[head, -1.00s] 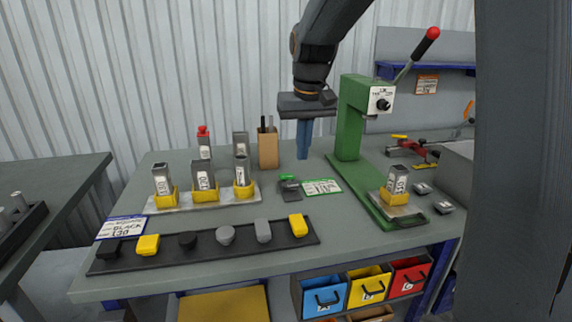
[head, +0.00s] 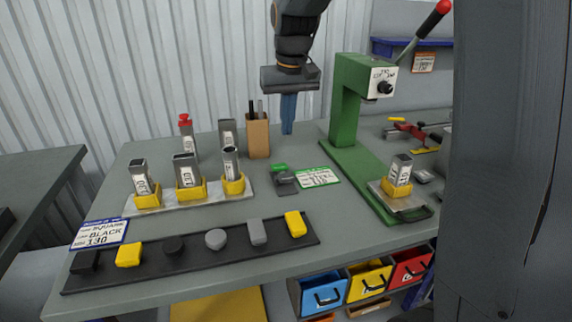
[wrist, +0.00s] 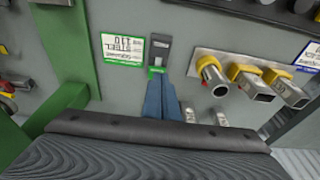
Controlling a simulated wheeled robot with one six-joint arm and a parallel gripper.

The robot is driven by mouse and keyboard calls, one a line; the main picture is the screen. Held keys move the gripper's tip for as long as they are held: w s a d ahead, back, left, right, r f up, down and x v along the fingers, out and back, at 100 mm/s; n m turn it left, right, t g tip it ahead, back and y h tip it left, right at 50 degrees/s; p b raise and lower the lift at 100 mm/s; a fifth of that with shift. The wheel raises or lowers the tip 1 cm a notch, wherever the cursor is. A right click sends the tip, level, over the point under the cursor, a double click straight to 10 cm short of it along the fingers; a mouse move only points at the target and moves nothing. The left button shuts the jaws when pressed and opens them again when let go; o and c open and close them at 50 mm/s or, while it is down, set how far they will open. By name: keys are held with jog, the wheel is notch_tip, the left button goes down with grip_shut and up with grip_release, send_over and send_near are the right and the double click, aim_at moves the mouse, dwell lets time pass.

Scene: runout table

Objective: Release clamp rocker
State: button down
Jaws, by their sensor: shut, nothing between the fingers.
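A small dark rocker unit with a green end (head: 281,174) lies on the grey bench, left of a green-edged label card (head: 317,177). In the wrist view the rocker unit (wrist: 158,52) has its green end just beyond my fingertips. My gripper (head: 288,132) has blue fingers pointing down, shut and empty, above the bench behind the rocker unit. My gripper (wrist: 159,80) looks apart from it. A grey square tube (head: 401,169) stands in a yellow holder on the base of the green press (head: 347,105).
A pale rack (head: 205,198) with several tubes in yellow holders stands left. A black tray (head: 190,250) of several caps lies in front. A brown pen box (head: 258,136) stands close left of my gripper. A red clamp tool (head: 405,131) lies behind the press.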

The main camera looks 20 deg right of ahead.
jog(key=p, duration=0.2)
send_over(285, 175)
jog(key=f, duration=0.9)
jog(key=shift+s, duration=0.2)
jog(key=shift+s+f+p, duration=0.2)
jog(key=shift+f+p, duration=0.1)
jog(key=shift+f, duration=0.75)
jog(key=shift+s+f+p, duration=0.15)
jog(key=shift+f+p, duration=0.15)
jog(key=shift+f, duration=0.75)
